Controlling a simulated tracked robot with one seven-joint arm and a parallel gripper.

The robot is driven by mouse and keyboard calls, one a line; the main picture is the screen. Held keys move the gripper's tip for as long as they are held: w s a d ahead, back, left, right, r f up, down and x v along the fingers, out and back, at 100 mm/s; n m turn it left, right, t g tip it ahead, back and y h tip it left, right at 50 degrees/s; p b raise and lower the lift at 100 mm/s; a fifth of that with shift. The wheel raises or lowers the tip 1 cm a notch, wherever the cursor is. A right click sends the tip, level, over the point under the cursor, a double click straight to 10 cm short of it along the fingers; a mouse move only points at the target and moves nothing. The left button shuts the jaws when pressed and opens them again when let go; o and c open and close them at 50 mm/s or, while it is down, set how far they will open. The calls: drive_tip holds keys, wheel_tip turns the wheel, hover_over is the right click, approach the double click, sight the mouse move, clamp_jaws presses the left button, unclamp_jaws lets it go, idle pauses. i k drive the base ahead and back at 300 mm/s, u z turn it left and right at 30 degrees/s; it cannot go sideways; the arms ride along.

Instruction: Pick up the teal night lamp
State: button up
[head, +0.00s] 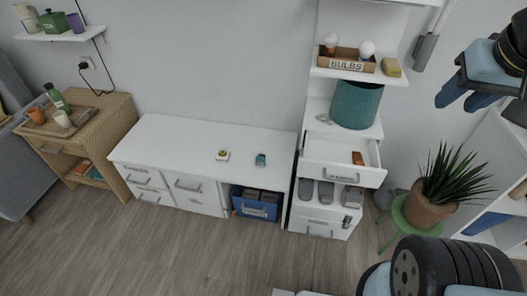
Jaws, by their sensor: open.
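A small teal object (260,159) lies on the white desk top, right of its middle; it looks like the night lamp, but it is too small to be sure. A larger teal cylinder (356,105) stands on the shelf unit above the open drawer; I cannot tell whether it is a shade or a bin. My gripper (461,101) is in the upper right, with pale blue fingers apart and nothing between them. It is well away from both teal things.
A small white and yellow item (222,155) sits left of the small teal object. The desk top (180,136) is otherwise clear. An open drawer (328,151) sticks out at right. A potted plant (424,211) stands on a green stool. A BULBS box (346,65) sits above.

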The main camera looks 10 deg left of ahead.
sight(261, 157)
drive_tip(key=u, duration=0.5)
drive_tip(key=k, duration=1.2)
drive_tip(key=u, duration=0.45)
drive_tip(key=i, duration=0.25)
drive_tip(key=z, duration=0.85)
drive_tip(key=i, duration=1.6)
drive_tip(key=u, duration=0.55)
